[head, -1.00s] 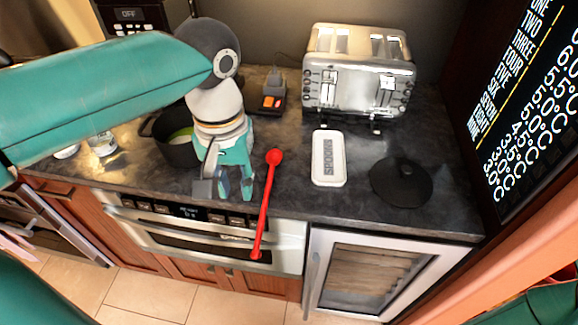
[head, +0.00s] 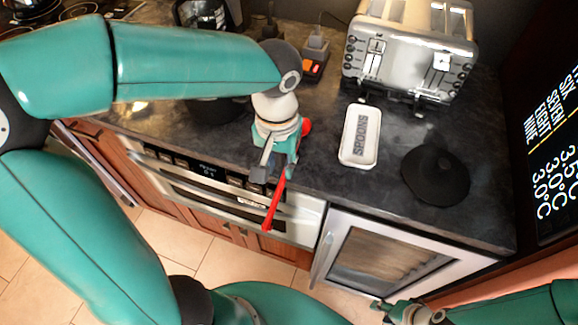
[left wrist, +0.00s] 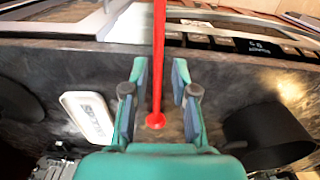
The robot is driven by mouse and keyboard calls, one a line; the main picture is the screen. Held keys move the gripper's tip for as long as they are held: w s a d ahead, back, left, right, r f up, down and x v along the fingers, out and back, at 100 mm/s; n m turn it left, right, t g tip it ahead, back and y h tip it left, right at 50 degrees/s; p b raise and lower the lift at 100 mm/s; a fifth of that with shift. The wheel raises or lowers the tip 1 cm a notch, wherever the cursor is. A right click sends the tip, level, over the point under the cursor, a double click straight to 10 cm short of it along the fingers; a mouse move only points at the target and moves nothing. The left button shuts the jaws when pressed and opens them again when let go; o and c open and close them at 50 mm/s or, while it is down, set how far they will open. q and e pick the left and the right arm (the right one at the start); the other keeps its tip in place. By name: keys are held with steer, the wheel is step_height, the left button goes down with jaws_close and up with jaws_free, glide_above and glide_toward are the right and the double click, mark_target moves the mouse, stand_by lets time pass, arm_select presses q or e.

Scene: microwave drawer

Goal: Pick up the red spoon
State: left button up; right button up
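The red spoon (head: 272,212) lies on the dark counter with its handle sticking out past the front edge. Its round end (head: 306,126) shows just right of my left gripper (head: 274,176), which covers the middle of the spoon in the head view. In the left wrist view, the left gripper (left wrist: 157,88) is open, with one finger on each side of the spoon (left wrist: 157,60). Neither finger visibly touches it. The round end lies nearer the palm. My right gripper (head: 412,314) is at the bottom edge, partly cut off; its opening is unclear.
A white "SPOONS" rest (head: 346,151) lies right of the spoon, with a black round lid (head: 436,172) further right. A toaster (head: 410,60) stands behind. A dark pot (left wrist: 268,140) is on the spoon's other side. An oven front (head: 225,190) is below the counter edge.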

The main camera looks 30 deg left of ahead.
mark_target(282, 182)
arm_select(q)
steer(key=shift+w+d+f, duration=0.1)
steer(key=shift+w+f, duration=0.05)
steer(key=shift+f, duration=2.85)
jaws_close()
